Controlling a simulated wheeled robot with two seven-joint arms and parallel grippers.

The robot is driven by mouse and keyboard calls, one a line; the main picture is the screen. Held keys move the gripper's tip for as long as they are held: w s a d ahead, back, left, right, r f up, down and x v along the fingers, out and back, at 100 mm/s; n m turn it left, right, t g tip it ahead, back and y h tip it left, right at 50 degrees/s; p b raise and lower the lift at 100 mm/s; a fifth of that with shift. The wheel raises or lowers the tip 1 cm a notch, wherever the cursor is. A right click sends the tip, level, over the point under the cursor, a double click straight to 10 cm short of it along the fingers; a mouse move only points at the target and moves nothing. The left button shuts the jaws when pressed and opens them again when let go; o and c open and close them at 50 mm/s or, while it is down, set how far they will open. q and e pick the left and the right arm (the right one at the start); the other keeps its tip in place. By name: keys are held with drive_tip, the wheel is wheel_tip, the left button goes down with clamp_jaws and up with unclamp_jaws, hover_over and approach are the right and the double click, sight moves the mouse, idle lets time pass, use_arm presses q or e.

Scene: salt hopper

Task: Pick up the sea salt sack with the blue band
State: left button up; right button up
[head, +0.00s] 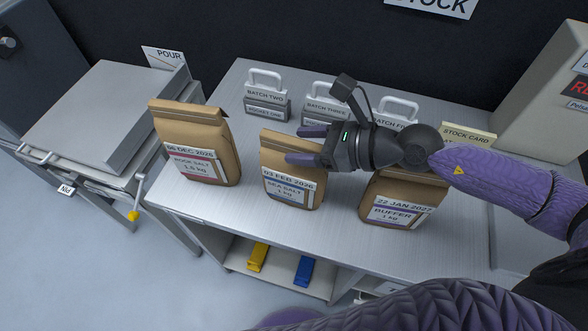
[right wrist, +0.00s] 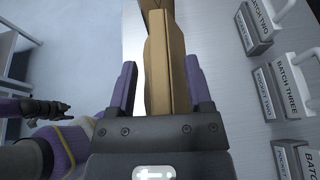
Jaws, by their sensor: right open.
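The sea salt sack (head: 292,190) is a brown paper bag with a blue band on its label, dated 03 FEB 2026. It stands upright on the metal table, between two other sacks. My right gripper (head: 295,144) is open at the top of this sack, coming from the right. In the right wrist view a brown sack (right wrist: 168,70) lies between the two spread purple fingers, with a gap visible at the left finger. My left gripper (right wrist: 45,108) seems to show small and dark at the left of the right wrist view; its fingers are unclear.
The rock salt sack (head: 200,150) with a red band stands left. The buffer sack (head: 398,205) stands right, under my right forearm. Handled batch blocks (head: 266,103) line the back of the metal table (head: 215,205). Yellow (head: 257,257) and blue (head: 304,271) items lie on the lower shelf.

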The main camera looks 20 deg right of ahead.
drive_tip(key=shift+w+a+f, duration=0.1)
drive_tip(key=shift+a, duration=0.05)
clamp_jaws()
idle(1.4)
